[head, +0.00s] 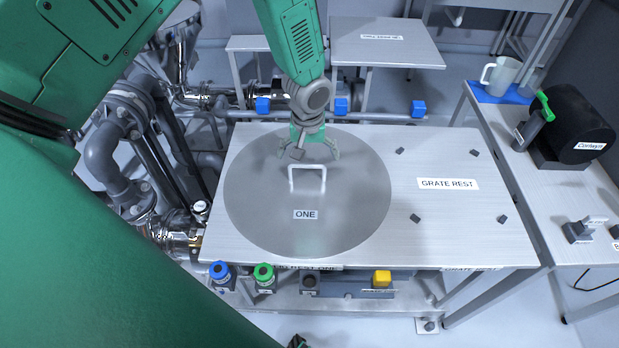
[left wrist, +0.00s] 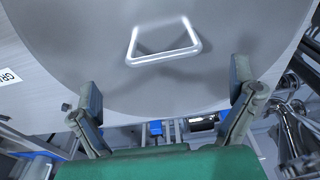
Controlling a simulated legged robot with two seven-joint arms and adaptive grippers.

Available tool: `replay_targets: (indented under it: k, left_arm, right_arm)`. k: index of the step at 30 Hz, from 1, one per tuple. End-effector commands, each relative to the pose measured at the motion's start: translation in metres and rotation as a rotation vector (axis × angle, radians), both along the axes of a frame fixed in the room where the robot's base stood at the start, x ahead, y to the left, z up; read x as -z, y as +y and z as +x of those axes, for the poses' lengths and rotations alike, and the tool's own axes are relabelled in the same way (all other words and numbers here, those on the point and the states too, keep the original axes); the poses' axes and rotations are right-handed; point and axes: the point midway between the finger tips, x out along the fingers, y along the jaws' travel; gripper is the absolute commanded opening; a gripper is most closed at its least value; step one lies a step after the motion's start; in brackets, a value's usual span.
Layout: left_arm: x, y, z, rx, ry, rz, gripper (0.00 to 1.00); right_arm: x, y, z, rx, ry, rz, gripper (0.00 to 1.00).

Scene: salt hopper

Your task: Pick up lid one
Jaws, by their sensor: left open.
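Lid one (head: 345,215) is a large round grey metal disc lying on the left part of the steel table, with a label reading ONE. Its handle (head: 307,178) is a raised metal bar loop near the middle of the lid. My left gripper (head: 314,153) is open above the far part of the lid, just beyond the handle. In the left wrist view the handle (left wrist: 163,57) stands ahead of the two spread fingers (left wrist: 165,105), apart from them, with nothing between the fingers. The right gripper does not show.
The steel table (head: 455,235) has a GRATE REST area with several small dark pegs at right. Blue (head: 221,272), green (head: 264,274) and yellow (head: 382,278) knobs line its front. Pipes (head: 105,150) stand at left. A side table at right holds a jug (head: 498,76) and a black drum (head: 572,125).

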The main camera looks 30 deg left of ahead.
Motion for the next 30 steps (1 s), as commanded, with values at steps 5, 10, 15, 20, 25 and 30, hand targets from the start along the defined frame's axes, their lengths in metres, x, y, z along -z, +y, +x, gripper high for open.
replay_targets:
  k: [5,10,15,20,25,30]
  left_arm:
    - [0.015,0.003,0.001,-0.002,0.0,-0.002,1.0]
    - [0.032,0.004,0.001,-0.001,0.001,-0.003,1.0]
    - [0.056,0.004,0.004,-0.002,0.001,-0.002,1.0]
    - [0.066,0.004,0.006,-0.002,-0.002,-0.001,1.0]
    - [0.066,0.003,0.006,-0.002,-0.002,-0.001,1.0]
    - [0.066,0.004,0.006,-0.002,-0.001,-0.002,0.47]
  right_arm:
    - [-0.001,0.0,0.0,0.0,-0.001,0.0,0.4]
    - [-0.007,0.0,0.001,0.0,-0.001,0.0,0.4]
    - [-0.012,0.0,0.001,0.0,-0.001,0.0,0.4]
    - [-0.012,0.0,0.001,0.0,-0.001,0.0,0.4]
    - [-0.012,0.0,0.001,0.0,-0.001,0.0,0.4]
    - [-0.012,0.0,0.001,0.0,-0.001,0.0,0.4]
